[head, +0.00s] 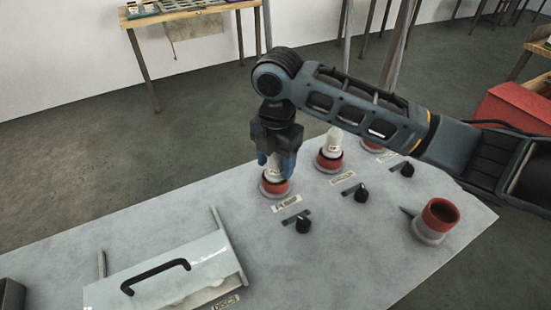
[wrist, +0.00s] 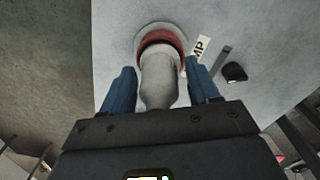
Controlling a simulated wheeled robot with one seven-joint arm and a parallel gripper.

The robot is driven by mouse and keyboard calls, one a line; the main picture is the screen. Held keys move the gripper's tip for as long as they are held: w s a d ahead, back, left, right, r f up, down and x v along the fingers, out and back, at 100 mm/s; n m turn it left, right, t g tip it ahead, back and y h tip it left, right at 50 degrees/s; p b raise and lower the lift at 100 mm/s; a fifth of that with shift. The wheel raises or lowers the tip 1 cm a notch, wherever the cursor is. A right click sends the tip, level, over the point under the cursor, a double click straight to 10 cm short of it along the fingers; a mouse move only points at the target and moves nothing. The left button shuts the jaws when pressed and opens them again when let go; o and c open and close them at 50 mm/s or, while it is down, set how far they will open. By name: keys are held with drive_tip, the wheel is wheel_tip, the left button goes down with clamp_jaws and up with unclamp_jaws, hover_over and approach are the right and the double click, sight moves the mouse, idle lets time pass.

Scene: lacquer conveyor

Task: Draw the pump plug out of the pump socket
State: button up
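The pump plug (head: 274,170) is pale and stands upright in the pump socket (head: 275,189), which has a red ring on a grey base. The wrist view shows the plug (wrist: 160,80) with its far end inside the socket's red ring (wrist: 163,38). A label ending in "MP" lies beside the socket. My gripper (head: 275,163) points down over the plug, its blue fingers on either side. In the wrist view a narrow gap shows between each finger and the plug, so my gripper (wrist: 161,92) appears open around it.
Another pale plug (head: 334,140) stands in a red socket to the right, with a further red socket (head: 372,146) behind. Black knobs (head: 303,226) sit along the grey table. An open red cup (head: 440,214) is at right. A pale cover with a black handle (head: 155,275) is at front left.

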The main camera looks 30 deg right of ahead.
drive_tip(key=c, duration=1)
drive_tip(key=shift+r, duration=0.1)
drive_tip(key=shift+c, duration=0.2)
drive_tip(key=shift+r, duration=0.1)
drive_tip(key=shift+r+p, duration=2.3)
drive_tip(key=shift+r, duration=0.5)
drive_tip(key=shift+r, duration=0.1)
drive_tip(key=shift+r+p, duration=0.4)
drive_tip(key=shift+r, duration=1)
